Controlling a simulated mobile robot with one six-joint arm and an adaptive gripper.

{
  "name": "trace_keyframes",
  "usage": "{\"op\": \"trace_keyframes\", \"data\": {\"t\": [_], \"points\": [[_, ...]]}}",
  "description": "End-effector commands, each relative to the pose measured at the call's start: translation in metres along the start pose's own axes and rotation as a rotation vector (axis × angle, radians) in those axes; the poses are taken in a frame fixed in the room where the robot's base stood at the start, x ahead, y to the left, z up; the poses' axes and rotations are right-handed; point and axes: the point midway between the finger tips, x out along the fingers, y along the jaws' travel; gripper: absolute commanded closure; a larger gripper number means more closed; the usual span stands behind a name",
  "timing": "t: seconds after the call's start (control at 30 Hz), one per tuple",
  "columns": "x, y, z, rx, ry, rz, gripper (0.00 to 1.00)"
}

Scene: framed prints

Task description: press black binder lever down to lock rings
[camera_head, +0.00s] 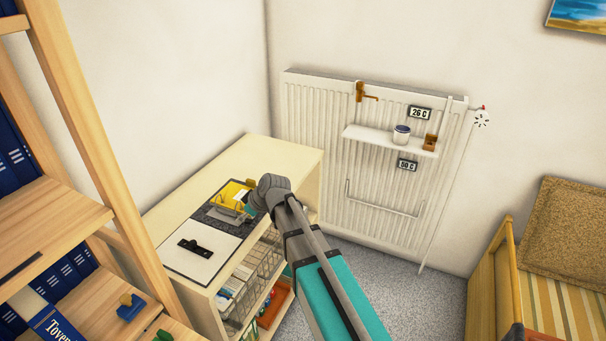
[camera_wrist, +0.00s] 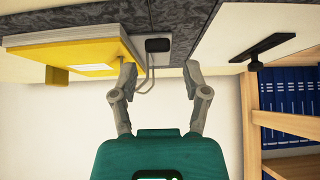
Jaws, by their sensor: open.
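An open lever-arch binder lies on the cream cabinet, with a dark grey speckled panel (camera_head: 218,216) and a white panel (camera_head: 200,258). Its yellow-covered stack of paper (camera_head: 235,194) is at the far end and fills the left of the wrist view (camera_wrist: 75,52). The black lever tip (camera_wrist: 157,45) shows ahead of the gap between my fingertips. Bent metal ring wire (camera_wrist: 146,82) is close to the left fingertip. My gripper (camera_wrist: 162,78) is open and empty, low over the binder. Whether the rings are closed is hard to tell.
A black clip bar (camera_head: 195,246) lies on the white panel. The cabinet top (camera_head: 262,150) is bare toward the radiator (camera_head: 320,110). Wire baskets (camera_head: 255,275) sit below. A wooden shelf unit (camera_head: 75,215) with blue binders stands at the left.

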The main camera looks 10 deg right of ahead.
Motion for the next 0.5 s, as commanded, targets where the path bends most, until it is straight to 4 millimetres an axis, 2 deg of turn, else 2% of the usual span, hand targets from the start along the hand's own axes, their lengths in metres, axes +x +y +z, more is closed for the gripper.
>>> {"op": "trace_keyframes", "data": {"t": [0.03, 0.5], "points": [[-0.003, 0.001, -0.006, -0.002, -0.025, 0.000, 0.40], [0.003, 0.002, -0.026, -0.002, -0.347, 0.000, 0.40]]}}
